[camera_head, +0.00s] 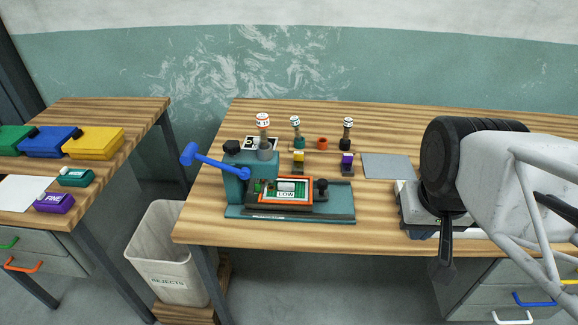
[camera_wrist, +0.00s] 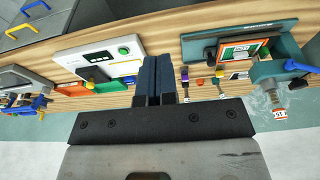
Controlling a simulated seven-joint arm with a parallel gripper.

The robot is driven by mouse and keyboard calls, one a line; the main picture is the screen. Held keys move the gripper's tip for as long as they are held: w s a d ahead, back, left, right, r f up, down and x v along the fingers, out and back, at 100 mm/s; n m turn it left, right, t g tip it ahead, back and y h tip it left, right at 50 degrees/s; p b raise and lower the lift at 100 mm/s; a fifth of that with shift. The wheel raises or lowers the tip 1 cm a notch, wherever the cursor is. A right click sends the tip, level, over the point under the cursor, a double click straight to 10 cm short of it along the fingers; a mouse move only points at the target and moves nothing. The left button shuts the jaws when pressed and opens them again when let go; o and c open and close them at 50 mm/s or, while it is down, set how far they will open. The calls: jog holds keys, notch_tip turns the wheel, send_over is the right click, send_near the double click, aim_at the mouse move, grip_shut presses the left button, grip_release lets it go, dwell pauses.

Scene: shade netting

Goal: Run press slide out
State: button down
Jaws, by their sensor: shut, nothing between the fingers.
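The press (camera_head: 237,180) stands on the wooden bench with a teal body and base and a raised blue lever (camera_head: 205,160). Its slide lies along the base, carrying an orange-framed nest (camera_head: 268,202) with a green board marked LOW (camera_head: 286,194). A black knob (camera_head: 321,187) stands at the slide's right end. The press also shows in the wrist view (camera_wrist: 285,38), at the upper right. My gripper (camera_head: 445,268) hangs at the bench's front edge, well right of the press. In the wrist view its two dark fingers (camera_wrist: 158,80) are together and empty, apart from the knob.
Several stamps (camera_head: 295,130) stand behind the press, with a grey plate (camera_head: 386,166) to their right. A device (camera_wrist: 102,62) sits partly hidden behind my arm. The reject bin (camera_head: 165,255) stands left of the bench. Bench top between press and gripper is clear.

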dwell(0.3)
jog(key=c, duration=1.4)
grip_release()
jog(key=o, duration=0.5)
jog(key=shift+w+a, duration=0.1)
jog(key=shift+w, duration=0.45)
jog(key=shift+o, duration=0.7)
jog(key=w+a, duration=0.2)
jog(key=w, duration=0.6)
jog(key=shift+f+m+g, duration=0.2)
jog(key=shift+m+g, duration=0.1)
jog(key=shift+m, duration=0.1)
jog(key=m+g, duration=0.2)
send_over(323, 181)
jog(key=f, duration=0.7)
jog(key=s+f, duration=0.1)
jog(key=f, duration=0.3)
jog(key=shift+d, duration=0.2)
jog(key=shift+w+a+f, duration=0.25)
jog(key=shift+w+f, duration=0.1)
jog(key=shift+w, duration=0.05)
jog(key=shift+f, duration=0.1)
jog(key=shift+f, duration=3.8)
